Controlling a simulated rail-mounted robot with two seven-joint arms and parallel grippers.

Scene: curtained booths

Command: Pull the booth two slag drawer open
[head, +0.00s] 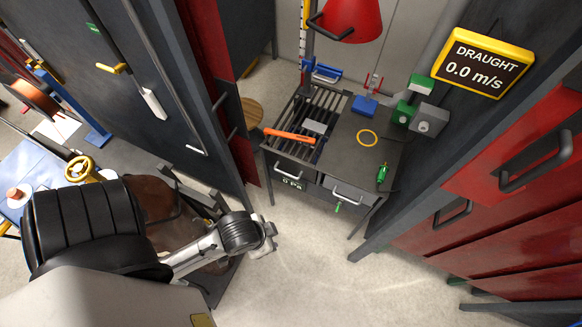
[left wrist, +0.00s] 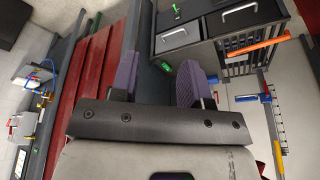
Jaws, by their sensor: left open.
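The left one (head: 316,188) sits under the slatted grate, with a metal bar handle (head: 295,181). The right one has a similar handle (head: 350,194), with a green tag hanging below. Both look shut; I cannot tell which is the slag drawer. In the left wrist view, turned upside down, the right handle (left wrist: 172,39) and left handle (left wrist: 239,15) show beyond my left gripper (left wrist: 160,65). That gripper (head: 268,238) is open and empty, apart from both handles, in front of the bench. My right gripper is not in view.
An orange bar (head: 289,135) lies on the grate (head: 335,103). A green bottle-like item (head: 382,173) is at the bench's right edge. Red panels with black handles (head: 535,163) stand to the right, a dark partition (head: 165,75) to the left. Floor before the bench is clear.

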